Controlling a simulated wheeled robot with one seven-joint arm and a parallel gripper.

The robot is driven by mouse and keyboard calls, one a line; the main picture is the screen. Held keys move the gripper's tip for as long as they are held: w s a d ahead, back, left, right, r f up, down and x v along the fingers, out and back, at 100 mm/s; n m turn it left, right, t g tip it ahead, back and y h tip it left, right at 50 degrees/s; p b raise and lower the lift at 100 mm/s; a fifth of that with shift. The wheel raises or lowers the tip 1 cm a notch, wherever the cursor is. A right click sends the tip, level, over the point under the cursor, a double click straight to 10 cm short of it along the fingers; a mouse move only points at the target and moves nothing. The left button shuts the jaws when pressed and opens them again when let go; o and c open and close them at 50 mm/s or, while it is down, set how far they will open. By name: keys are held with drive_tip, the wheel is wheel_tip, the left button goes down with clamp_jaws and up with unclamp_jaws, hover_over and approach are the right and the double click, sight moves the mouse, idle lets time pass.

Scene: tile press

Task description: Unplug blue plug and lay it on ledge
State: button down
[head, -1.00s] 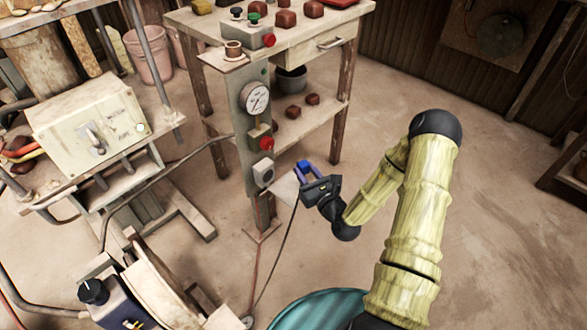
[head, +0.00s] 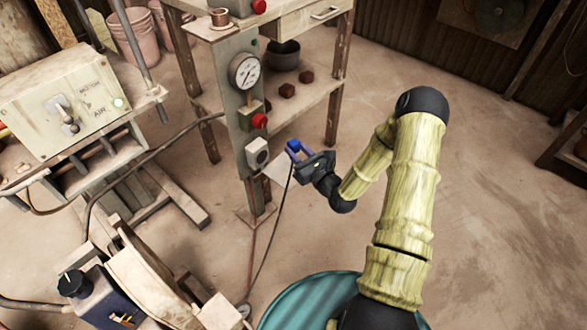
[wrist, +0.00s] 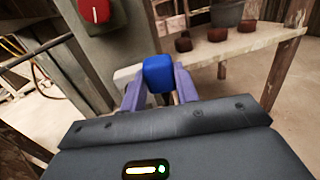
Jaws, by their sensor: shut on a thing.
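The blue plug (head: 294,145) is held between the purple fingertips of my gripper (head: 299,151), clear of the socket (head: 257,153) and to its right. The socket is a grey-white box low on the upright grey panel (head: 232,118). A pale flat ledge (head: 279,170) juts out below the socket, lower than the plug and partly behind my gripper. A dark cord (head: 279,220) hangs down near the gripper to the floor. In the wrist view the blue plug (wrist: 157,74) sits between both fingers.
The panel carries a gauge (head: 244,72) and a red knob (head: 259,121) above the socket. A wooden table with a lower shelf (head: 310,85) stands behind. A switch box (head: 62,103) is at left. Open floor lies to the right.

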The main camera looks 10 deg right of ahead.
drive_tip(key=w+f+y+b, duration=0.1)
drive_tip(key=f+b, duration=0.2)
drive_tip(key=w+f+n+g+y+b, duration=0.1)
drive_tip(key=w+f+b, duration=0.1)
drive_tip(key=f+b, duration=0.1)
drive_tip(key=w+f+n+g+y+b, duration=0.1)
drive_tip(key=w+f+b, duration=0.1)
drive_tip(key=f+b, duration=0.2)
drive_tip(key=shift+w+f, duration=0.2)
drive_tip(key=shift+f, duration=0.3)
drive_tip(key=shift+w+d+f+n+b, duration=0.1)
drive_tip(key=shift+w+f+n+b, duration=0.2)
drive_tip(key=shift+f+n+b, duration=0.1)
drive_tip(key=shift+r, duration=0.15)
drive_tip(key=shift+f+b, duration=2.15)
drive_tip(key=shift+f, duration=0.4)
drive_tip(key=c, duration=1)
unclamp_jaws()
drive_tip(key=shift+o, duration=0.2)
